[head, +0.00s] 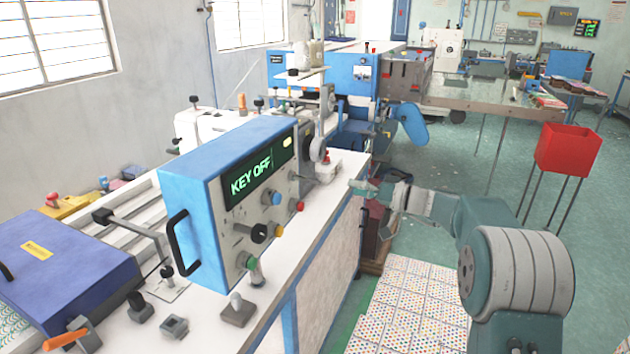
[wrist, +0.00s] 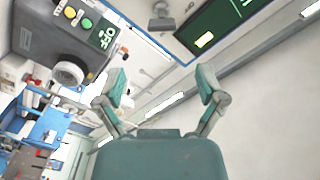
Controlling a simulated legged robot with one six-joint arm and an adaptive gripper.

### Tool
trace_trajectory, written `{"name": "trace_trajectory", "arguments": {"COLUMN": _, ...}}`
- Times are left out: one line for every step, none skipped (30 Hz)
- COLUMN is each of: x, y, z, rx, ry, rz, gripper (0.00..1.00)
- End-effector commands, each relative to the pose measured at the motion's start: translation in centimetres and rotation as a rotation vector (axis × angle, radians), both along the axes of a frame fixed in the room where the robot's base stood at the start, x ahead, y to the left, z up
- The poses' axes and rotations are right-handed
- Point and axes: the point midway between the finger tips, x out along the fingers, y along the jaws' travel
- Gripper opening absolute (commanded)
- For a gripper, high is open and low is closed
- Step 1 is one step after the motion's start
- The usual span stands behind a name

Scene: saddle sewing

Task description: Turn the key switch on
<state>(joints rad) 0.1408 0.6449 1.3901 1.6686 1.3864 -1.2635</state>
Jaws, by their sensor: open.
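A blue control box (head: 215,215) stands on the white bench, and its display (head: 255,175) reads "KEY OFF" in green. A black knob (head: 259,232) is on its grey front panel, among several coloured buttons; I cannot tell for sure whether this knob is the key switch. My gripper (head: 363,187) is to the right of the box, near the bench edge and apart from the panel. In the wrist view my gripper (wrist: 162,85) is open and empty, with both fingers spread. A dark display (wrist: 220,28) with green marks shows at the top right there.
A black handle (head: 180,242) sticks out from the box's left side. Small fittings (head: 237,310) stand at the bench front. A red bin on legs (head: 567,150) stands at the right. A grey unit with buttons (wrist: 60,32) shows in the wrist view.

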Motion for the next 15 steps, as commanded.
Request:
{"name": "trace_trajectory", "arguments": {"x": 0.2, "y": 0.6, "z": 0.0, "rx": -0.001, "ry": 0.000, "rz": 0.002, "gripper": 0.89}}
{"name": "trace_trajectory", "arguments": {"x": 0.3, "y": 1.0, "z": 0.0, "rx": 0.000, "ry": 0.001, "rz": 0.002, "gripper": 0.89}}
{"name": "trace_trajectory", "arguments": {"x": 0.5, "y": 1.7, "z": 0.0, "rx": 0.000, "ry": 0.002, "rz": 0.004, "gripper": 0.89}}
{"name": "trace_trajectory", "arguments": {"x": 0.6, "y": 2.2, "z": -0.1, "rx": 0.000, "ry": 0.003, "rz": 0.005, "gripper": 0.89}}
{"name": "trace_trajectory", "arguments": {"x": 0.8, "y": 2.7, "z": -0.1, "rx": 0.000, "ry": 0.003, "rz": 0.004, "gripper": 0.89}}
{"name": "trace_trajectory", "arguments": {"x": 1.1, "y": 3.4, "z": -0.1, "rx": 0.000, "ry": 0.003, "rz": 0.004, "gripper": 0.89}}
{"name": "trace_trajectory", "arguments": {"x": 1.3, "y": 4.0, "z": -0.1, "rx": -0.001, "ry": 0.004, "rz": 0.005, "gripper": 0.89}}
{"name": "trace_trajectory", "arguments": {"x": 1.5, "y": 4.5, "z": -0.1, "rx": -0.002, "ry": 0.004, "rz": 0.004, "gripper": 0.89}}
{"name": "trace_trajectory", "arguments": {"x": 1.7, "y": 5.2, "z": 0.0, "rx": -0.002, "ry": 0.003, "rz": 0.004, "gripper": 0.89}}
{"name": "trace_trajectory", "arguments": {"x": 1.9, "y": 5.7, "z": -0.1, "rx": -0.001, "ry": 0.003, "rz": 0.005, "gripper": 0.89}}
{"name": "trace_trajectory", "arguments": {"x": 2.1, "y": 6.2, "z": -0.1, "rx": -0.002, "ry": 0.004, "rz": 0.004, "gripper": 0.89}}
{"name": "trace_trajectory", "arguments": {"x": 2.4, "y": 6.9, "z": -0.1, "rx": -0.002, "ry": 0.004, "rz": 0.003, "gripper": 0.89}}
{"name": "trace_trajectory", "arguments": {"x": 2.5, "y": 7.3, "z": 0.0, "rx": -0.001, "ry": 0.004, "rz": 0.004, "gripper": 0.89}}
{"name": "trace_trajectory", "arguments": {"x": 2.7, "y": 7.7, "z": 0.0, "rx": 0.000, "ry": 0.003, "rz": 0.004, "gripper": 0.89}}
{"name": "trace_trajectory", "arguments": {"x": 2.9, "y": 8.2, "z": 0.0, "rx": -0.001, "ry": 0.004, "rz": 0.002, "gripper": 0.89}}
